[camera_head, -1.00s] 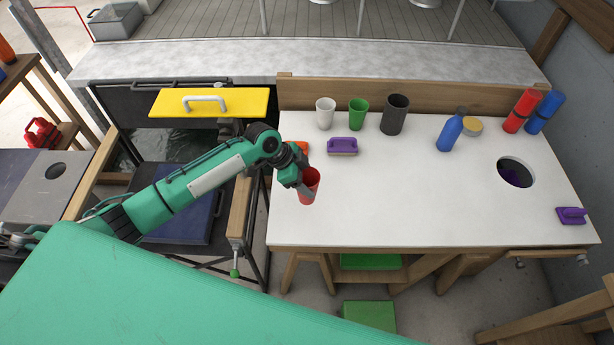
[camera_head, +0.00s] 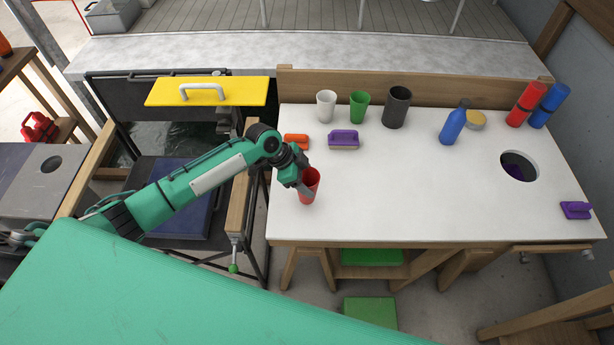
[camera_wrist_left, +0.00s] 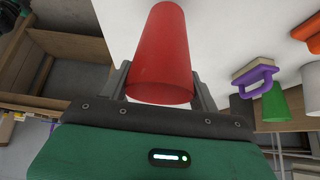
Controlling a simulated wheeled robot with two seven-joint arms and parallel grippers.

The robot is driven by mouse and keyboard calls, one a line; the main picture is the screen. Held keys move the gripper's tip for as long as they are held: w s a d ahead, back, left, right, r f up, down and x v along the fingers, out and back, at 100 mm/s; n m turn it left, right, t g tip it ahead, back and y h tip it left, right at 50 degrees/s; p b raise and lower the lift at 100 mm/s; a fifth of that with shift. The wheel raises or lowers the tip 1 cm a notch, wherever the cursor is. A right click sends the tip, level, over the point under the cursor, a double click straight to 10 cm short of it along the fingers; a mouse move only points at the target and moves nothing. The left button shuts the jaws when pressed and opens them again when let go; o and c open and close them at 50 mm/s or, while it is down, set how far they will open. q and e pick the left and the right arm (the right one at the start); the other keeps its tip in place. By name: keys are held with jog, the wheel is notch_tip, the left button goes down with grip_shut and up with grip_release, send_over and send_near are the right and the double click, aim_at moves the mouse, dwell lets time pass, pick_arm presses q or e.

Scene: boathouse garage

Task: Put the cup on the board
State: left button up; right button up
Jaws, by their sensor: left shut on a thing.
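A red cup (camera_head: 309,187) is in my left gripper (camera_head: 303,184), over the left end of the white worktop (camera_head: 430,205). The gripper is shut on it, with a finger on each side in the left wrist view (camera_wrist_left: 160,80). The cup looks roughly upright; whether its base touches the worktop I cannot tell. A yellow board (camera_head: 245,93) with a pale handle lies left of the worktop, beyond my arm. My right gripper is out of view.
White (camera_head: 326,106), green (camera_head: 359,107) and dark grey (camera_head: 396,107) cups stand at the back. Orange (camera_head: 296,141) and purple (camera_head: 343,139) handled blocks sit before them. A blue bottle (camera_head: 455,124) and a round hole (camera_head: 519,166) are farther right. The worktop's middle is clear.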

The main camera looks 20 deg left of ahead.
pick_arm(q)
jog(key=shift+f, duration=0.5)
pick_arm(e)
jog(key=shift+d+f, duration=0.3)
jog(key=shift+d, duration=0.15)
pick_arm(q)
jog(key=shift+f, duration=0.1)
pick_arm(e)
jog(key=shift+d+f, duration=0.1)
pick_arm(q)
jog(key=shift+f+b, duration=0.6)
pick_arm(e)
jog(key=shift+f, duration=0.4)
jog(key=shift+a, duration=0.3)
pick_arm(q)
jog(key=shift+f, duration=0.3)
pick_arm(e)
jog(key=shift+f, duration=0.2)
